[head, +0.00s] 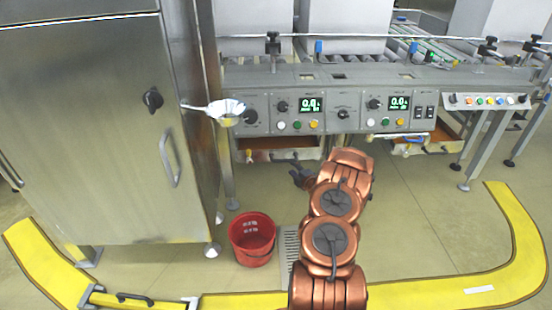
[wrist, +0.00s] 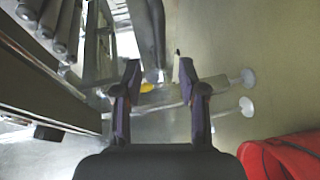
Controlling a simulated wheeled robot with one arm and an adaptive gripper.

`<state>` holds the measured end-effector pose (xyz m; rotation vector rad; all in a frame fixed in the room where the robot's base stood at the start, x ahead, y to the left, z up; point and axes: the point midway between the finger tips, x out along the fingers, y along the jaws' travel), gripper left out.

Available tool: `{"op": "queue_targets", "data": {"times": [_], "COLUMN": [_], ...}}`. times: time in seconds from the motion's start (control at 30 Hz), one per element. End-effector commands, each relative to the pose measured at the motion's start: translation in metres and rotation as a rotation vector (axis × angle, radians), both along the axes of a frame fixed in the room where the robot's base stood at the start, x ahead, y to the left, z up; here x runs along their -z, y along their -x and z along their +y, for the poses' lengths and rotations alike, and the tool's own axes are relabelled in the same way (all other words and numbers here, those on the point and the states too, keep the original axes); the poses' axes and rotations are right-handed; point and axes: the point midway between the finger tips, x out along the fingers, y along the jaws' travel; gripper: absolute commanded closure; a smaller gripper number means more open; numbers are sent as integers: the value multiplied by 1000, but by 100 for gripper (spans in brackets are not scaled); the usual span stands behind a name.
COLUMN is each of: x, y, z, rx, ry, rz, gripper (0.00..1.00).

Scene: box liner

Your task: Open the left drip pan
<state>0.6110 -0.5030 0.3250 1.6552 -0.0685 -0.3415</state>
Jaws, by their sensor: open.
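The left drip pan (head: 285,142) shows in the head view as a metal tray below the left control panel, with a pale front. A second drip pan (head: 405,138) sits below the right panel. My gripper (head: 300,178) is low in front of the left pan, partly hidden by my copper arm. In the wrist view my gripper (wrist: 158,75) is open, with nothing between its fingers. A dark edge with a black knob-like part (wrist: 48,133) lies left of the fingers; I cannot tell whether it belongs to the pan.
A red bucket (head: 252,238) stands on the floor left of my arm and shows at lower right in the wrist view (wrist: 285,155). Yellow floor barriers (head: 430,290) curve around.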

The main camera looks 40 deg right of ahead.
Motion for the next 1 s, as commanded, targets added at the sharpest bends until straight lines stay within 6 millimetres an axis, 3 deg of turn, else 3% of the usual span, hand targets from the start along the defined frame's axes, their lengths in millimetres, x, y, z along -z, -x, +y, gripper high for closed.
{"op": "queue_targets", "data": {"times": [0.6, 1.0], "x": [15, 15], "y": [-64, -74], "z": [-14, -18], "rx": [-6, -1], "ry": [3, 0], "rz": [-1, 1], "gripper": [59, 59]}}
